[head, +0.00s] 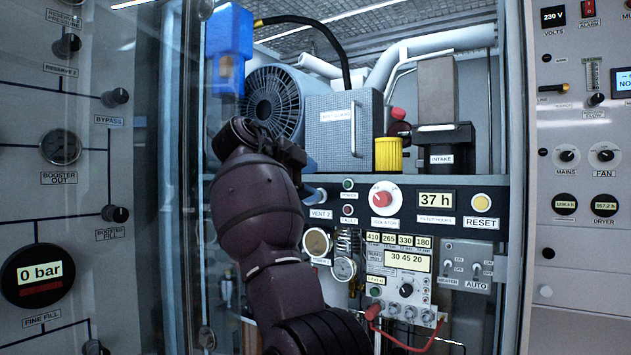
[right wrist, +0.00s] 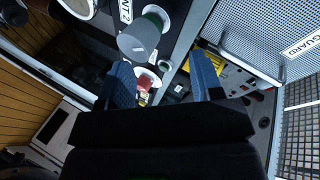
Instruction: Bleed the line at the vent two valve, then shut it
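The vent two valve is a grey knob (right wrist: 140,40) with a green ring at its base, beside its VENT 2 label (right wrist: 127,10) in the right wrist view. In the head view the label (head: 320,214) shows just right of my right arm, with part of the grey knob (head: 315,195) above it. My right gripper (right wrist: 160,60) has its two blue fingers spread with nothing held between them. The knob lies just past the left finger's tip, seemingly apart from it. In the head view my right wrist hides the fingers. My left gripper is not in view.
A red isolator knob (head: 384,198) and a yellow reset button (head: 481,202) sit on the same black strip. A guard box (head: 335,130) and a yellow cap (head: 388,154) stand above it.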

